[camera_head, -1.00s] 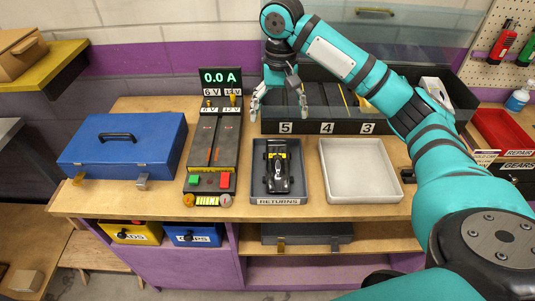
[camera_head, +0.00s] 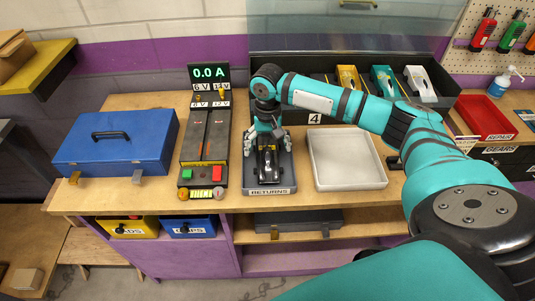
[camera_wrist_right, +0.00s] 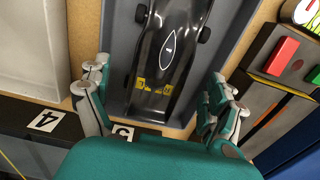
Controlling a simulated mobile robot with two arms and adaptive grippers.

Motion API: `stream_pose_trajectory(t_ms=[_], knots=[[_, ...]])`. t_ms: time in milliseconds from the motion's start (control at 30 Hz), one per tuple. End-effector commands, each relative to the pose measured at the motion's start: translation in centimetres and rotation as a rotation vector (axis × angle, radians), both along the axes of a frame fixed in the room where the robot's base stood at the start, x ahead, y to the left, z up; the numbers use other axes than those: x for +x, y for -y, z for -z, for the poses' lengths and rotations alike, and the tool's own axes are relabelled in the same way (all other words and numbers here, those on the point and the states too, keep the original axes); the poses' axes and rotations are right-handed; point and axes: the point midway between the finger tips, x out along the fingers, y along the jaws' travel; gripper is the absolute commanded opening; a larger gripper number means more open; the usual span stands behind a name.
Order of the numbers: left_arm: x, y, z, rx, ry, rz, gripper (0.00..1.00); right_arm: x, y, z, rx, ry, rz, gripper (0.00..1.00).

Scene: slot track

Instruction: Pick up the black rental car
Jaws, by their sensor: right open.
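The black car (camera_head: 267,164) lies in the grey tray labelled RETURNS (camera_head: 284,183) on the bench. It also shows in the right wrist view (camera_wrist_right: 164,50), with a yellow marking at its near end. My right gripper (camera_head: 265,150) is over the rear part of the car, pointing down. In the right wrist view my right gripper (camera_wrist_right: 160,105) is open, one finger on each side of the car's near end, with gaps between the fingers and the car. My left gripper is in no frame.
An empty light grey tray (camera_head: 346,181) stands right of the RETURNS tray. The test track unit (camera_head: 206,145) stands close on the left, with a blue toolbox (camera_head: 118,158) beyond it. A dark slotted rack (camera_head: 440,103) with several cars stands behind.

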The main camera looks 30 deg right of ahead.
Motion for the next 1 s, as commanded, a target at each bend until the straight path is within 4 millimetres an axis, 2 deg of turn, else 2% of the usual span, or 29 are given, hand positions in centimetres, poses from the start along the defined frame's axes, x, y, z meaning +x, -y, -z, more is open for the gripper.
stream_pose_trajectory(t_ms=[200,433,900,1000], knots=[[-1.4,-0.1,-0.6,0.003,-0.022,0.0,0.4,0.0,-0.1,2.1,0.0,0.0,-0.001,0.92],[-1.9,-0.2,-0.5,0.003,-0.03,-0.001,0.4,0.0,0.0,2.3,0.0,0.0,-0.001,0.92],[-1.6,-0.2,-0.5,0.003,-0.026,-0.002,0.4,0.0,0.0,2.3,0.0,0.0,0.0,0.31],[-1.5,-0.2,-0.5,0.003,-0.024,-0.003,0.4,0.0,0.0,2.2,0.0,0.001,0.0,0.25]])
